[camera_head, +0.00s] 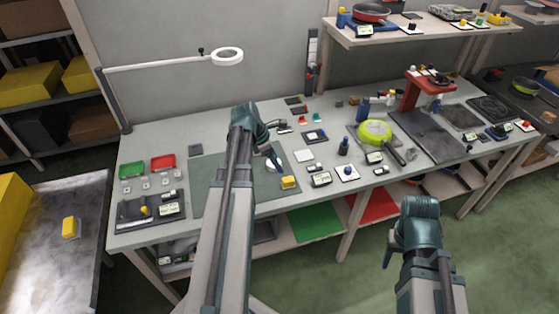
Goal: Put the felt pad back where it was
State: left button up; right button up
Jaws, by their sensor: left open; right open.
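I cannot tell for sure which thing is the felt pad.
A green pan (374,132) and a red press (428,86) stand to the right. Red (163,163) and green (132,169) trays are at the left. A conveyor (60,255) carries another yellow block (70,228).

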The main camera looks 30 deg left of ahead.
pick_arm(q)
jog(key=s+d+m+g+y, duration=0.1)
jog(key=s+d+m, duration=0.3)
jog(key=d+m, duration=0.6)
jog(key=s+d+f+m+g+y, duration=0.1)
jog(key=s+d+m, duration=0.3)
jog(key=d+m, duration=0.7)
jog(key=s+d+m+g+y, duration=0.1)
jog(key=s+d+m, duration=0.4)
jog(key=d+m, duration=0.5)
jog(key=d+y, duration=0.1)
jog(key=d, duration=0.1)
jog(key=shift+d+f+m+g, duration=0.3)
jog(key=shift+m, duration=0.1)
jog(key=shift+s, duration=0.1)
